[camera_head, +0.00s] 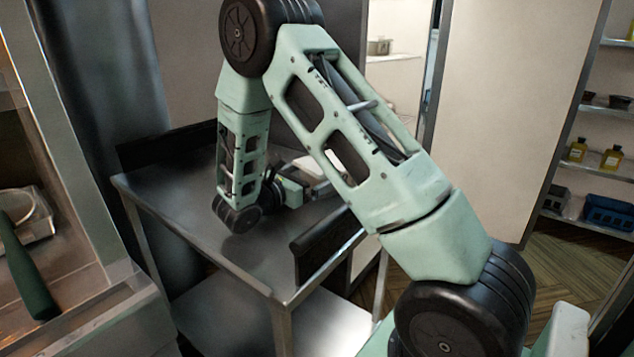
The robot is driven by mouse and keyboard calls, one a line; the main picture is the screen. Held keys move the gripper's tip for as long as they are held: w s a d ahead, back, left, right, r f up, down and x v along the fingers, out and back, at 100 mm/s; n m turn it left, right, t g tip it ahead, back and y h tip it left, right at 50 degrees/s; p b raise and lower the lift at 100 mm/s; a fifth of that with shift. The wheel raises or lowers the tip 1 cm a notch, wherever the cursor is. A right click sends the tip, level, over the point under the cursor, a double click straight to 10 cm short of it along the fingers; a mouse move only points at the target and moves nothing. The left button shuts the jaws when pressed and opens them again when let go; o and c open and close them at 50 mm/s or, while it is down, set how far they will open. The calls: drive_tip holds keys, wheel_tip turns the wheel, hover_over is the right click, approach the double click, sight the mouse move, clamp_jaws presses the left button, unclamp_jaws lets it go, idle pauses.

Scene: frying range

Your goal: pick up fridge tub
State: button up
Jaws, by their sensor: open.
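A pale, whitish flat-topped thing (308,166), which may be the fridge tub, sits low over the steel table (215,255). My arm crosses in front and hides much of it. My gripper (318,188) is close beside it, at its near side, low over the table top. The jaws are open, but the fingertips are partly hidden behind my arm. I cannot tell whether they touch the pale thing or reach around it.
The table has a dark raised edge (320,243) at right and a lower shelf (235,325). A counter with a green-handled thing (22,265) is at left. Shelves with yellow bottles (611,158) and a blue crate (607,213) stand at right. Bare table lies in front of my gripper.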

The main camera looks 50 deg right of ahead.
drive_tip(key=shift+c, duration=0.3)
drive_tip(key=c, duration=1)
drive_tip(key=shift+o, duration=0.2)
drive_tip(key=shift+r, duration=0.1)
